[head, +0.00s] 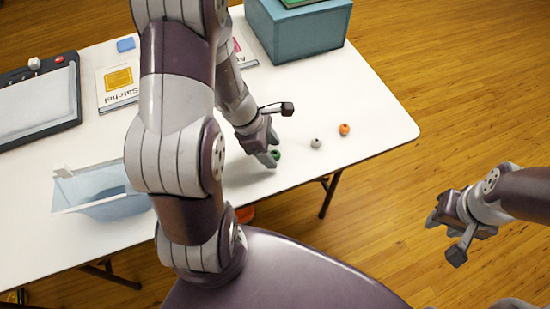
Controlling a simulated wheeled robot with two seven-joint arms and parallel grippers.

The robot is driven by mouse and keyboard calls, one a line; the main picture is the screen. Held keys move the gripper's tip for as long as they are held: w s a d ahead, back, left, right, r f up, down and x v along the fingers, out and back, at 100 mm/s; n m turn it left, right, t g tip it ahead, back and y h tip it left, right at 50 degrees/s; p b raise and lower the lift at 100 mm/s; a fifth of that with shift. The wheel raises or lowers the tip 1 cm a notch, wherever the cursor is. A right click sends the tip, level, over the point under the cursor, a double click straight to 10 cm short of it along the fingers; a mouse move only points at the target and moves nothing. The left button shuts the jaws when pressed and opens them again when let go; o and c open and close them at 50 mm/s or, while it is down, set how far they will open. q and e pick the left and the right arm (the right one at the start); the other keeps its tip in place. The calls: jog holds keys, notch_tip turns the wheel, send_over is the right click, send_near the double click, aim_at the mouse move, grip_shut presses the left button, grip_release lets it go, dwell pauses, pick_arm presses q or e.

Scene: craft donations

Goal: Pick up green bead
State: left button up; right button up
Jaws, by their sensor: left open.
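The green bead (277,155) is on the white table near its front edge, partly hidden by my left gripper. My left gripper (271,157) is open and low over the table, with its fingertips right at the bead. I cannot tell whether the bead is between the fingers or just beside them. My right gripper (431,221) is off the table, above the floor at the right, far from the bead. Whether it is open or shut does not show.
A white bead (316,143) and an orange bead (344,129) lie right of the green one. A teal box (300,38) stands behind. A pale blue bin (98,207), cards (118,99), a blue block (126,45) and a dark-framed board (72,112) are at left.

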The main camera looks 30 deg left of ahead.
pick_arm(q)
jog(key=shift+w+d+f, duration=0.15)
jog(key=shift+f, duration=0.3)
jog(key=shift+r, duration=0.1)
grip_shut()
jog(key=shift+r, duration=0.1)
